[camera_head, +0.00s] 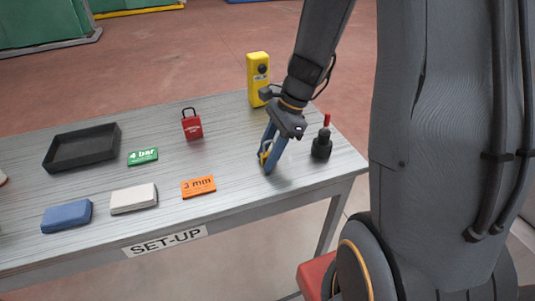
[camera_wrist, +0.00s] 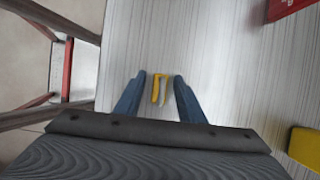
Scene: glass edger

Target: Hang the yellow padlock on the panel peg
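The yellow padlock (camera_head: 265,156) is small and mostly hidden by my gripper's blue fingers in the head view. In the wrist view, the padlock (camera_wrist: 157,88) is a narrow yellow shape with a grey part, lying between the fingertips. My gripper (camera_head: 268,160) points down at the right part of the table. In the wrist view my gripper (camera_wrist: 160,85) is open, with a gap on each side of the padlock. I cannot tell whether the fingertips touch the table. No panel peg shows in either view.
The table (camera_head: 225,165) also holds a red padlock (camera_head: 192,124), a yellow box (camera_head: 258,75), a dark bottle with a red top (camera_head: 321,145), a black tray (camera_head: 82,147), an orange sign (camera_head: 198,187), a green sign (camera_head: 143,157), and white (camera_head: 133,198) and blue blocks (camera_head: 67,216).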

